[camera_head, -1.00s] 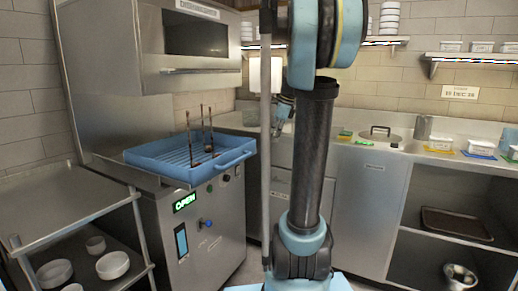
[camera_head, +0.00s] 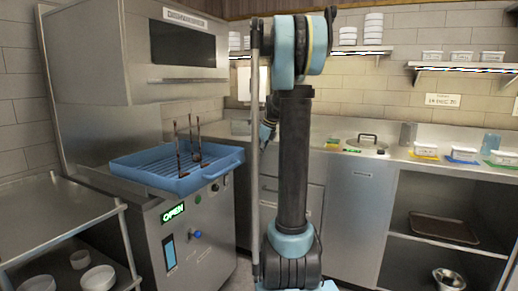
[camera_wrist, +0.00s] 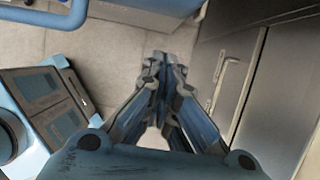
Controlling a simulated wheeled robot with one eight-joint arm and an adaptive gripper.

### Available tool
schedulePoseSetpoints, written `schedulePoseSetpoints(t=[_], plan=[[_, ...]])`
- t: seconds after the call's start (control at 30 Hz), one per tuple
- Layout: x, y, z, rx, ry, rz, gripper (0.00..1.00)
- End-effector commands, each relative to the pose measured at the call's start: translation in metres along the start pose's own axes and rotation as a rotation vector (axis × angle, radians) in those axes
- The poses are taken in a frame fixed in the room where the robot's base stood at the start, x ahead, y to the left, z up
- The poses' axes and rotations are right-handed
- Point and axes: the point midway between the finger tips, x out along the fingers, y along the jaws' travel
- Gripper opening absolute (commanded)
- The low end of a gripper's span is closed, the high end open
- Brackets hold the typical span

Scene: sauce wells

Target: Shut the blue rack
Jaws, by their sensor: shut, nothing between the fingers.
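The blue rack (camera_head: 222,163) is a shallow slatted tray with a front handle. In the head view it sticks out from the steel machine (camera_head: 150,225) at the left, below the raised hood. Several thin dark utensils (camera_head: 190,145) stand in it. A green "OPEN" display (camera_head: 173,212) is lit on the machine's front. My gripper shows in the wrist view (camera_wrist: 165,62), with its fingers together and empty, over the floor. A blue edge (camera_wrist: 65,18) at the top left of that view may be the rack. In the head view my arm hides the gripper's fingertips.
A steel side table (camera_head: 50,215) with white bowls below stands at the left. Steel cabinets (camera_head: 357,210) and a counter with a lidded pot (camera_head: 366,144) and small tubs (camera_head: 425,150) run along the right. Open floor shows in the wrist view.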

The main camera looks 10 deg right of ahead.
Motion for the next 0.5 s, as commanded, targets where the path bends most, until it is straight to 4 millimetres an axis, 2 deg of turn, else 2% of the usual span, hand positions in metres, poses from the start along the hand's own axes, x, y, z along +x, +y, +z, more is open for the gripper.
schedulePoseSetpoints(t=[0.07, 0.13, 0.3, 0.5], plan=[[0.014, 0.0, 0.0, -0.001, 0.0, 0.0, 0.0], [0.016, 0.0, 0.013, -0.003, -0.001, 0.001, 0.0], [0.022, 0.0, 0.03, -0.002, -0.001, 0.0, 0.0], [0.025, 0.0, 0.037, 0.0, -0.001, 0.0, 0.0]])
